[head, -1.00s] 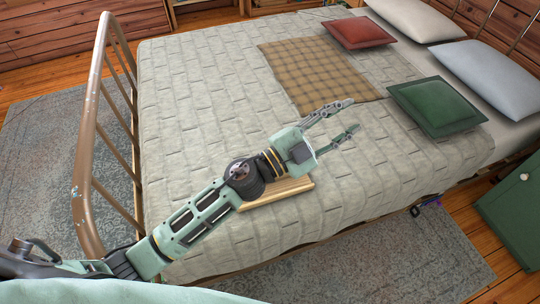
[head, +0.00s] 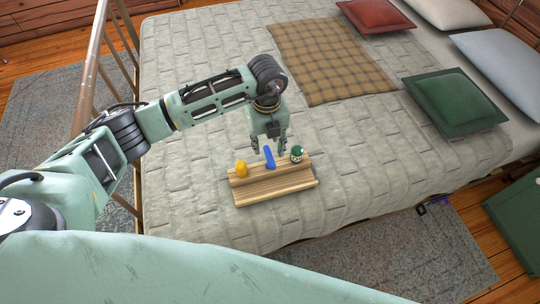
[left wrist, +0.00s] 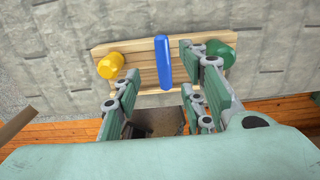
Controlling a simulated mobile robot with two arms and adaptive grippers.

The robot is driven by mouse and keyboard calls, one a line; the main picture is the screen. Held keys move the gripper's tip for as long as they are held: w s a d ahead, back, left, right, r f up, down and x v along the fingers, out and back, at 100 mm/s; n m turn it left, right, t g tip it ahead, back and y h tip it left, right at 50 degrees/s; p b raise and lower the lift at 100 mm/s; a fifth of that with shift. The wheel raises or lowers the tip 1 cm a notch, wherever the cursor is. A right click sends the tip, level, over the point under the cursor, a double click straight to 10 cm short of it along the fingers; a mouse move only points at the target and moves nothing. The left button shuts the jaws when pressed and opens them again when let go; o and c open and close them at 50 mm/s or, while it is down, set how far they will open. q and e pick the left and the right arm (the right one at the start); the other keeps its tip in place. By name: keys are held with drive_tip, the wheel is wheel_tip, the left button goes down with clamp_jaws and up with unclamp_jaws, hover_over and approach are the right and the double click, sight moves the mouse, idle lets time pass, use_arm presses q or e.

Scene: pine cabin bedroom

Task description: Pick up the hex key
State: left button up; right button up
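A slim blue object (head: 269,158) stands out in the middle of a wooden stand on the bed; I take it for the hex key, though its fine shape is too small to tell. In the left wrist view the blue object (left wrist: 163,62) shows as a long upright bar. My left gripper (head: 268,149) is open and points down at the stand, its fingers on either side of the blue object. In the left wrist view the fingers (left wrist: 160,68) are spread apart, with nothing held. My right gripper is not in view.
The wooden stand (head: 270,187) also holds a yellow piece (head: 241,170) at left and a green one (head: 296,153) at right, close to my fingers. The bedspread (head: 350,150) around it is clear. A metal bed rail (head: 92,72) rises at left.

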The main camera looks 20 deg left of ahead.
sight(269, 155)
use_arm(q)
drive_tip(key=f, duration=0.6)
drive_tip(key=shift+d+p, duration=0.35)
drive_tip(key=shift+p, duration=0.05)
drive_tip(key=shift+c, duration=0.4)
clamp_jaws()
